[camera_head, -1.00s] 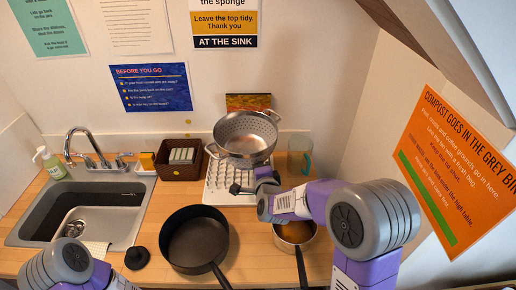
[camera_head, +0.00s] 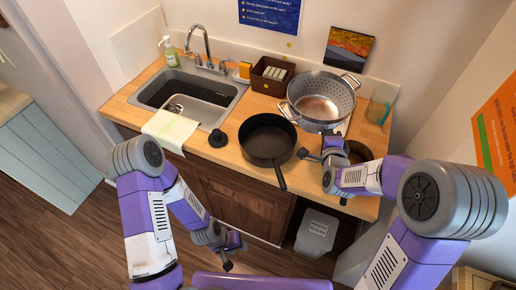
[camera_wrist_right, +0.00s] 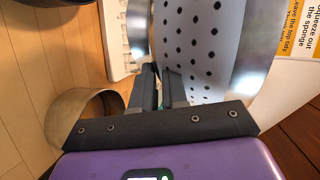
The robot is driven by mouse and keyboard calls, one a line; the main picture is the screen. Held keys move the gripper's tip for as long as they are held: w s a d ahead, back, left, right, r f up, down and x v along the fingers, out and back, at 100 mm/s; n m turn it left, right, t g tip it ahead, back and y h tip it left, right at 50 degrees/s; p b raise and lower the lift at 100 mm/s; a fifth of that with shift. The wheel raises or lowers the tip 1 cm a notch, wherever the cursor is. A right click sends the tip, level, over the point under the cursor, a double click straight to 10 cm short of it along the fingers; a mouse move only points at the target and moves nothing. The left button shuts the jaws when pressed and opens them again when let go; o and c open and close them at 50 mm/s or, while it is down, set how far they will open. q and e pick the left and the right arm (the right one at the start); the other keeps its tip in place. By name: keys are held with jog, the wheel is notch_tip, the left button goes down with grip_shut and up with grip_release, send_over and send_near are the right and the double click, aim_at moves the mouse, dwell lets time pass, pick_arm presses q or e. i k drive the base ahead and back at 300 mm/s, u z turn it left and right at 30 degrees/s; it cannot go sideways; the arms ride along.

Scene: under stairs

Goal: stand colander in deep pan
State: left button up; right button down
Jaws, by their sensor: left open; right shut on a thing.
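My right gripper (camera_wrist_right: 160,78) is shut on the colander's near side; the exact grip is partly hidden. In the head view my right gripper (camera_head: 333,140) is just below the colander. The black deep pan (camera_head: 267,137) stands empty on the counter, left of the colander, its handle towards me. My left gripper (camera_head: 228,264) is open and empty, low in front of the cabinet.
A clear jug (camera_head: 379,105) is at the back right and a brown basket (camera_head: 271,77) behind the pan.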

aim_at(266, 152)
jog(key=u, duration=2.3)
jog(key=k, duration=0.75)
jog(key=z, duration=1.25)
jog(key=i, duration=0.5)
jog(key=z, duration=0.5)
